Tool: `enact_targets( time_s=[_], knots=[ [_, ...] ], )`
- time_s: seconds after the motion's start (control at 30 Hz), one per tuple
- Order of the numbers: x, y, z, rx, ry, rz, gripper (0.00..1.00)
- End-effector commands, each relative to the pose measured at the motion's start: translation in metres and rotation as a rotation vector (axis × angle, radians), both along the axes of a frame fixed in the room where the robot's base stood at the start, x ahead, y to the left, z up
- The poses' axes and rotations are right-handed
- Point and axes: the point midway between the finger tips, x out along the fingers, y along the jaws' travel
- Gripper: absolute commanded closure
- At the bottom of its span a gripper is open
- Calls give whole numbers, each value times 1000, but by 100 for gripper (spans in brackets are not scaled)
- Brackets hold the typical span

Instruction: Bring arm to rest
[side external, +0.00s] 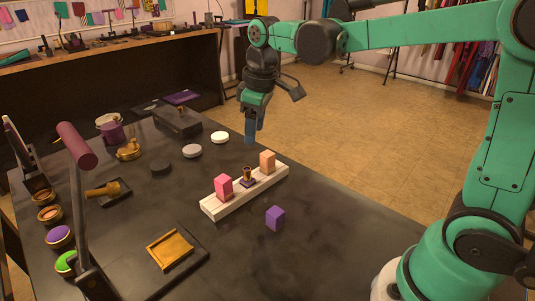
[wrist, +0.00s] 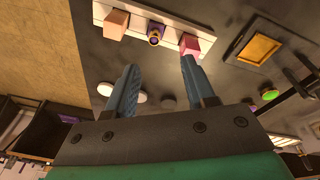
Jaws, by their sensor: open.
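My gripper (side external: 252,130) hangs above the dark table (side external: 330,235), over the part behind the white rail, with its fingers pointing down. In the wrist view my gripper (wrist: 157,85) shows two blue fingers spread apart with nothing between them. The white rail (side external: 211,208) carries a pink block (side external: 223,187), a small brass piece on a purple base (side external: 247,177) and an orange block (side external: 267,161). The rail's pink block (wrist: 190,45) and peach-toned block (wrist: 116,23) also show in the wrist view, beyond the fingertips.
A purple block (side external: 275,217) stands alone in front of the rail. Several round discs, including a white one (side external: 219,137), lie behind it. A wooden frame (side external: 170,250) lies at the front. The table's right side is clear.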

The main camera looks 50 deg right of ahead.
Motion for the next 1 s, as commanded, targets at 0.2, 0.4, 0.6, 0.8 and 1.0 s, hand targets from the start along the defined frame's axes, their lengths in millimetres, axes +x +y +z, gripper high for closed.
enact_targets(
  time_s=[0.2, 0.4, 0.6, 0.8, 1.0],
  knots=[
    [-50, 8, 4, 54, -200, -194, 51],
    [-84, 12, -9, 130, -356, -345, 51],
    [-98, 13, -21, 180, -433, -419, 51],
    [-99, 14, -22, 188, -444, -430, 51],
    [-99, 14, -22, 187, -443, -428, 51]
  ],
)
